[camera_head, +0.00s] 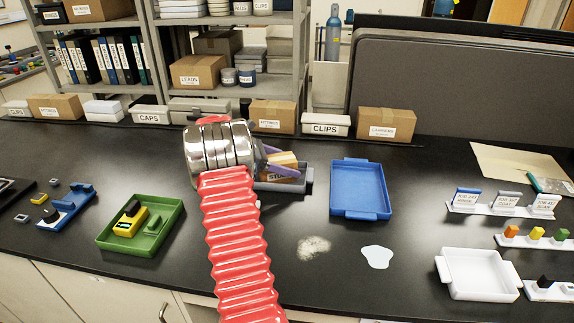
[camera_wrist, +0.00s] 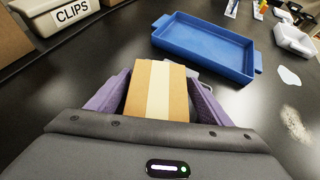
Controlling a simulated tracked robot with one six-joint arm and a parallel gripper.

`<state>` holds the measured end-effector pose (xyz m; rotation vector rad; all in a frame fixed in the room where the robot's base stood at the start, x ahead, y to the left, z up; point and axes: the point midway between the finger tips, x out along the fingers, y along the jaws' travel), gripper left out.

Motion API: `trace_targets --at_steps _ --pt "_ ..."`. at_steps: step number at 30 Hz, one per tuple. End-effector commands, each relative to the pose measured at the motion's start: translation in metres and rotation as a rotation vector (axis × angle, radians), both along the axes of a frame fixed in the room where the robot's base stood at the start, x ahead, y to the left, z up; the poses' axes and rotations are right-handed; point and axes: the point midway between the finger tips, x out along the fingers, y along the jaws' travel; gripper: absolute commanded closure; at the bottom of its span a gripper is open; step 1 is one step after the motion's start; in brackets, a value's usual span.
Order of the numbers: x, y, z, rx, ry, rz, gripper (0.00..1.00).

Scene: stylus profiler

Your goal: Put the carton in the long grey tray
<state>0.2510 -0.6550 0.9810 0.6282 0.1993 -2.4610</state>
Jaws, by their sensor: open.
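The carton is a small brown box with a pale tape strip (camera_wrist: 158,88) in the wrist view. In the head view its top (camera_head: 287,157) shows behind my gripper. The long grey tray (camera_head: 302,184) is partly hidden by my arm, and the carton is at or in it. I cannot tell whether the carton rests on its floor. My gripper (camera_head: 279,161) has purple fingers, open, one on each side of the carton. The wrist view also shows the open gripper (camera_wrist: 156,95) around the carton.
A blue tray (camera_head: 360,188) stands empty just right of the grey tray. A green tray (camera_head: 140,224) with a yellow and black item is at left. A white tray (camera_head: 478,274) is at right. Boxes, including a CLIPS bin (camera_head: 326,124), line the back. A pale puddle (camera_head: 377,257) lies in front.

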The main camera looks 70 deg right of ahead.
Motion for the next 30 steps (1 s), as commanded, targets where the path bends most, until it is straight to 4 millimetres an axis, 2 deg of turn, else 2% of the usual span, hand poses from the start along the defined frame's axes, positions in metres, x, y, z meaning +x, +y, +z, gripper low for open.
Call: trace_targets --at_steps 8,24,30 --pt "0.012 0.007 0.009 -0.001 -0.001 0.003 0.27" --pt "0.075 0.052 0.052 -0.001 -0.001 0.003 0.27" --pt "0.085 0.060 0.059 0.000 0.000 0.001 0.27"
